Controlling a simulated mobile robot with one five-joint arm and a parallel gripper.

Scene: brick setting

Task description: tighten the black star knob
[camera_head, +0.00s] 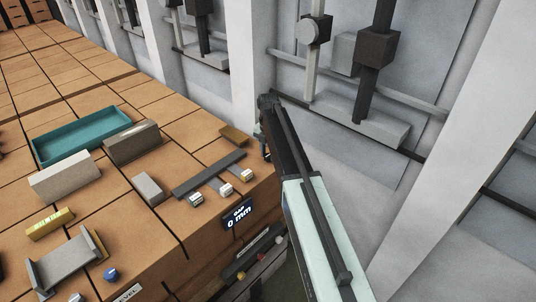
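My arm reaches up from the lower right, and its end bends down at the right edge of the brick-coloured worktop (188,211). My gripper (265,152) is small, dark and partly hidden there; I cannot make out its fingers or anything between them. I cannot pick out the black star knob for certain; it may be hidden by my arm or too small to see. A dark display (239,213) reading "GAP 0 mm" is on the worktop's right edge, below and left of my gripper.
Dark bars (210,174) with small labelled blocks lie left of my gripper. A teal tray (82,134), grey-brown blocks (132,142), a grey bracket (66,268) and a blue knob (111,274) stand further left. A rail with small coloured knobs (252,254) runs below the display. White pillars rise at right.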

